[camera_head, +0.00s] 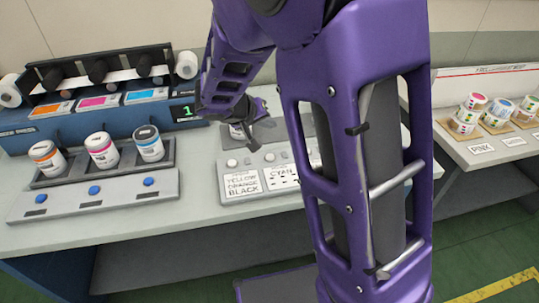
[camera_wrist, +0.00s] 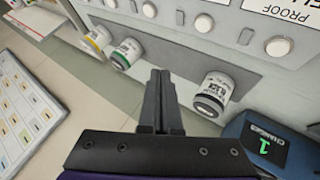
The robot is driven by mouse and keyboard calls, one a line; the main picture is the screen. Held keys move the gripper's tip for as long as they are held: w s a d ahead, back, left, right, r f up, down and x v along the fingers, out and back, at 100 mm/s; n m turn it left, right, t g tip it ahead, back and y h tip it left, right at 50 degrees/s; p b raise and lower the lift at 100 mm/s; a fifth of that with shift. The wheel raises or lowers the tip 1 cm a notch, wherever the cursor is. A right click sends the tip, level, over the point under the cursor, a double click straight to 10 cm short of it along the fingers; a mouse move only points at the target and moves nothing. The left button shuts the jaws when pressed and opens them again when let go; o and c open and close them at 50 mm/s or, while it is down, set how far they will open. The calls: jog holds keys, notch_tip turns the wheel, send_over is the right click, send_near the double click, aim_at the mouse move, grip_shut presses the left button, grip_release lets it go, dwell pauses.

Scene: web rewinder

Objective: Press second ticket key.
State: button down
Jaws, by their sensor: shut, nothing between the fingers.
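A grey-white ticket panel has a row of round white keys. In the head view the leftmost key (camera_head: 232,162) is above the card reading YELLOW ORANGE BLACK (camera_head: 240,184), and the second key (camera_head: 270,157) is above the card reading CYAN (camera_head: 281,176). In the wrist view the nearest key (camera_wrist: 278,46) is beside the word PROOF, and the second key (camera_wrist: 203,22) is to its left. My gripper (camera_head: 252,143) hangs behind the key row, apart from the keys. Its fingertips (camera_wrist: 160,75) are together and empty, at the dark strip bearing jars. My arm hides the panel's right part.
Jars with black (camera_wrist: 213,94), green (camera_wrist: 126,53) and yellow (camera_wrist: 95,38) labels stand near my fingers. A green-lit display (camera_wrist: 265,145) is close by. Blue-button panel (camera_head: 95,196) and three jars are at the left; a side table (camera_head: 466,157) with tape rolls is at the right.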

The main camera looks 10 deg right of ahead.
jog(key=b, duration=0.4)
send_over(268, 159)
notch_tip(268, 159, down, 7)
jog(key=shift+s+r, duration=0.1)
jog(key=shift+r, duration=0.05)
jog(key=shift+f, duration=1.05)
jog(key=shift+f, duration=0.1)
dwell(0.9)
jog(key=shift+f, duration=0.3)
jog(key=shift+f, duration=0.4)
dwell(0.6)
jog(key=shift+r, duration=0.1)
jog(key=shift+r+p, duration=0.3)
jog(key=shift+r, duration=0.4)
jog(key=shift+r+p, duration=1.1)
jog(key=shift+r, duration=1.45)
